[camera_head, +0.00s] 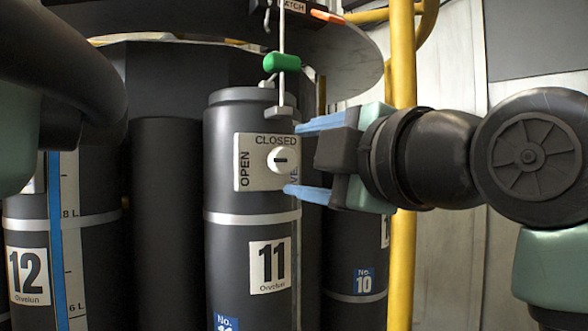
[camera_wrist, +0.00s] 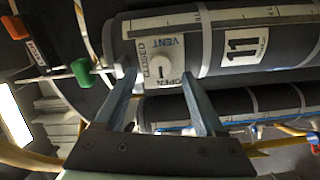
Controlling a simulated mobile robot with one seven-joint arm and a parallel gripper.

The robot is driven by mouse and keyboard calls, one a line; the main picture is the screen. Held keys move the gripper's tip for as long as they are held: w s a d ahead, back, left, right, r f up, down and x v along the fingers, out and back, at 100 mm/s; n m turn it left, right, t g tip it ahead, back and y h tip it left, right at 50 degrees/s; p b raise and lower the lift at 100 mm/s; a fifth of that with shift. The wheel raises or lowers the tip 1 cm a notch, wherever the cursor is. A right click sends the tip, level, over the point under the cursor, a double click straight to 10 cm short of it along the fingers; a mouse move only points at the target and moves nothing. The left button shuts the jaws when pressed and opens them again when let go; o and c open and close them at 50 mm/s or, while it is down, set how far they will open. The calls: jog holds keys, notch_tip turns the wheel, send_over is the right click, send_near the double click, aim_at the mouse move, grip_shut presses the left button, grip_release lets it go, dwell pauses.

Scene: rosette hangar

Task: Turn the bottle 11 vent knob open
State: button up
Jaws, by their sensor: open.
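Bottle 11 (camera_head: 225,262) is a dark grey upright cylinder. Its white vent plate (camera_head: 244,180) reads CLOSED above, OPEN at the left and VENT at the right, partly covered. The round white vent knob (camera_head: 281,160) has a dark mark lying horizontally, in line with OPEN; I cannot tell which end points. My gripper (camera_head: 299,159) comes from the right, open, its blue fingers above and below the knob's height. In the wrist view the knob (camera_wrist: 160,74) shows between the spread fingers (camera_wrist: 158,80). Contact is not visible.
A green handle (camera_head: 281,62) on a thin rod hangs just above bottle 11. Bottle 12 (camera_head: 95,262) stands at left and bottle 10 (camera_head: 353,255) at right behind. A yellow post (camera_head: 402,255) rises behind my wrist. A dark round plate (camera_head: 345,50) overhangs the bottles.

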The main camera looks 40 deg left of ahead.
jog(key=b+v, duration=0.1)
jog(key=v, duration=0.7)
jog(key=shift+d+b, duration=0.4)
jog(key=shift+s, duration=0.1)
jog(key=w+d+f+m+t+h, duration=0.25)
jog(key=w+d+m+t, duration=0.4)
jog(key=m+t, duration=0.75)
jog(key=s+d+m+t+h, duration=0.7)
jog(key=d+m+h, duration=0.4)
jog(key=m+h, duration=0.3)
jog(key=shift+s+d+f+m, duration=0.15)
jog(key=shift+s+d+m, duration=0.25)
jog(key=shift+m, duration=0.5)
jog(key=shift+a+h, duration=0.1)
jog(key=shift+h, duration=0.15)
